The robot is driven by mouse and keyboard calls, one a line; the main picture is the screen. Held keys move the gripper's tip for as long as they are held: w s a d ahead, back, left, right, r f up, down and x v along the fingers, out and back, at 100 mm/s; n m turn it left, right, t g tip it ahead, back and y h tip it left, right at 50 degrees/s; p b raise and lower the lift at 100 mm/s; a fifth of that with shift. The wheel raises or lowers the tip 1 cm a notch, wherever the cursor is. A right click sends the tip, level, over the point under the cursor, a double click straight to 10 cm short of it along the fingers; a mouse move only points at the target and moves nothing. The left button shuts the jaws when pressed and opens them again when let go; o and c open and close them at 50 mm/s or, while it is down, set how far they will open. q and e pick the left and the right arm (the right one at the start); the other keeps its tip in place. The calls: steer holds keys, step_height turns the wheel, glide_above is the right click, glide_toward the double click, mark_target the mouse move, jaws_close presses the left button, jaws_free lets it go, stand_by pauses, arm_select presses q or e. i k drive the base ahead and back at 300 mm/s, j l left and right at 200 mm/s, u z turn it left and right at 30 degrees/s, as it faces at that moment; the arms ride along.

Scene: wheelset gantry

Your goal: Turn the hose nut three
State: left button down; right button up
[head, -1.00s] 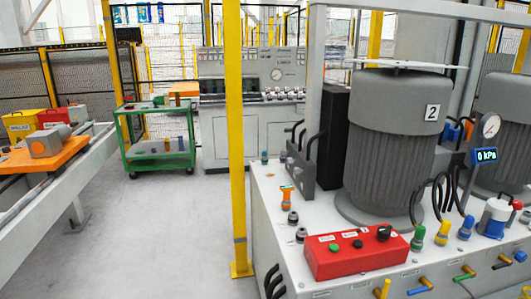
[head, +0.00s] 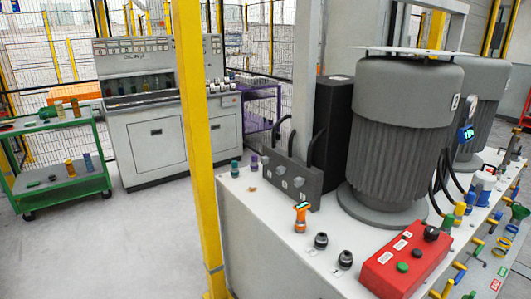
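No hose nut marked three can be made out. A grey block (head: 283,183) with small pale labels and black hoses stands on the white machine top (head: 265,225). Coloured fittings by thin black hoses, one of them yellow (head: 460,211), stand right of the large grey motor (head: 402,135). Two dark round fittings (head: 321,241) and an orange tool-like piece with a small green display (head: 301,216) sit in front of the block. Neither of my grippers is in view.
A yellow post (head: 198,160) rises at the machine's left corner. A red button box (head: 405,262) sits at the front right. Coloured handles (head: 461,270) line the right side. A green cart (head: 62,185) and control desk (head: 160,142) stand behind clear floor.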

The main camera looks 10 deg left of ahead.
mark_target(264, 160)
steer(key=i+j+z, duration=0.1)
steer(key=j, duration=0.25)
steer(key=i+j+z, duration=0.15)
steer(key=i+j, duration=0.15)
steer(key=i+j+z, duration=0.1)
steer(key=j, duration=0.35)
steer(key=i+j+z, duration=0.1)
steer(key=j, duration=0.3)
steer(key=i+j+z, duration=0.15)
steer(key=j, duration=0.25)
steer(key=i+j+z, duration=0.1)
steer(key=j, duration=0.35)
steer(key=i+j+z, duration=0.1)
steer(key=j, duration=0.3)
steer(key=i, duration=0.1)
